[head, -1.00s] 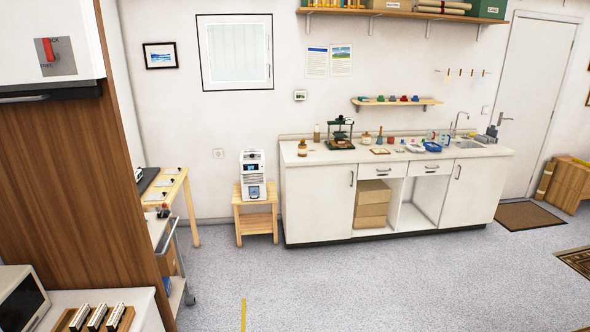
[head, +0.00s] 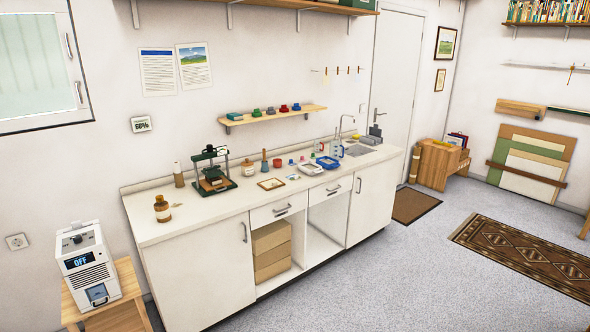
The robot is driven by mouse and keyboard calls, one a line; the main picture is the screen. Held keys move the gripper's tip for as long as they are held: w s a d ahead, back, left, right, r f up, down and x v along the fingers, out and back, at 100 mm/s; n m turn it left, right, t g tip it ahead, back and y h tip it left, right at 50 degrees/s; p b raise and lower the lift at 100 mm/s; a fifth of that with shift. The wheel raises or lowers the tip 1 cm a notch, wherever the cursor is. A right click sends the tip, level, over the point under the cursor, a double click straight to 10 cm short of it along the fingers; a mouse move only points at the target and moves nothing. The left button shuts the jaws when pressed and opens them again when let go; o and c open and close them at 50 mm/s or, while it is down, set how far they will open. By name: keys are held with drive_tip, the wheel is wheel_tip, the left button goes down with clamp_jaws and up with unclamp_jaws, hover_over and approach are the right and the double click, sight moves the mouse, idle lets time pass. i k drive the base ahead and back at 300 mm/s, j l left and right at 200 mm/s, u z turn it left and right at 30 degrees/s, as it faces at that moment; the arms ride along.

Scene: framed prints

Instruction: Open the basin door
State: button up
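The white cabinet door (head: 376,200) under the sink basin (head: 359,150) is at the right end of the counter unit in the head view. It looks shut. Its upright metal handle (head: 359,185) is near the door's upper left edge. A tap (head: 341,128) stands beside the basin. Another white door (head: 205,265), with a handle (head: 244,232) near its right edge, is at the unit's left end and also looks shut. My gripper is not in view.
Two drawers and an open bay with cardboard boxes (head: 271,250) lie between the doors. The grey floor (head: 400,285) before the unit is clear. A brown mat (head: 412,205) and patterned rug (head: 525,257) lie at right. A white device (head: 88,262) stands at left.

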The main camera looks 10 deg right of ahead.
sight(374, 191)
drive_tip(key=i+l+z, duration=0.25)
drive_tip(key=i+z, duration=0.15)
drive_tip(key=i, duration=0.65)
drive_tip(key=i+j+z, duration=0.1)
drive_tip(key=i+z, duration=0.3)
drive_tip(key=i, duration=0.7)
drive_tip(key=i+l, duration=0.1)
drive_tip(key=i, duration=1)
drive_tip(key=i+l, duration=0.1)
drive_tip(key=i, duration=1.05)
